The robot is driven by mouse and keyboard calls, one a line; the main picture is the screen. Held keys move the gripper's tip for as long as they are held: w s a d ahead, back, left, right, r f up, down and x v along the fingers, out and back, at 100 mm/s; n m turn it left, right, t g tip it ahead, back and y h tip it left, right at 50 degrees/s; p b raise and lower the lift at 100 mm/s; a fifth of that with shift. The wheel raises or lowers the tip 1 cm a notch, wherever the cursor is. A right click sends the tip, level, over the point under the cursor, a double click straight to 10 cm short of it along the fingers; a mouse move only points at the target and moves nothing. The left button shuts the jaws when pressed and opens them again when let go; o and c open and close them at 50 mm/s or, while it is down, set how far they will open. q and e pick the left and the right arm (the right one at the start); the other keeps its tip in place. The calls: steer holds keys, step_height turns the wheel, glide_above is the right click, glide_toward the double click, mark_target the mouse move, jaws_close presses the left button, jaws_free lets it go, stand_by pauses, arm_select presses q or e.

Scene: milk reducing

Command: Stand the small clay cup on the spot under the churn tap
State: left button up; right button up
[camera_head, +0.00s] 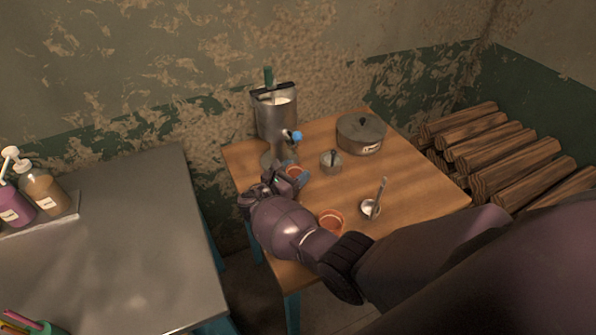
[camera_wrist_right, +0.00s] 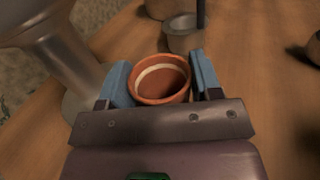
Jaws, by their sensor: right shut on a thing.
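The metal churn (camera_head: 274,118) stands at the back left of the wooden table, with a blue tap (camera_head: 292,136) on its front. My right gripper (camera_head: 289,179) is just in front of and below the tap. It is shut on the small clay cup (camera_head: 296,171), which is partly hidden in the head view. In the right wrist view the cup (camera_wrist_right: 160,84) looks upright and empty between the blue fingers, beside the churn's metal stand (camera_wrist_right: 62,62). I cannot tell whether its bottom touches the table. The spot under the tap is not clearly visible. My left gripper is out of view.
Another clay cup (camera_head: 330,221) stands near the table's front edge, beside my right arm. A small metal pot (camera_head: 331,162), a large lidded pot (camera_head: 361,134) and a ladle (camera_head: 371,206) stand right of the gripper. A grey side table (camera_head: 120,240) is at left.

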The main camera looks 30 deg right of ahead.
steer(key=shift+a+r, duration=0.1)
steer(key=shift+a, duration=0.1)
steer(key=o, duration=0.9)
steer(key=shift+f, duration=0.2)
steer(key=shift+o, duration=0.2)
steer(key=shift+r, duration=0.2)
steer(key=v, duration=0.7)
steer(key=shift+s+a, duration=0.1)
steer(key=shift+a, duration=0.1)
steer(key=shift+f, duration=0.1)
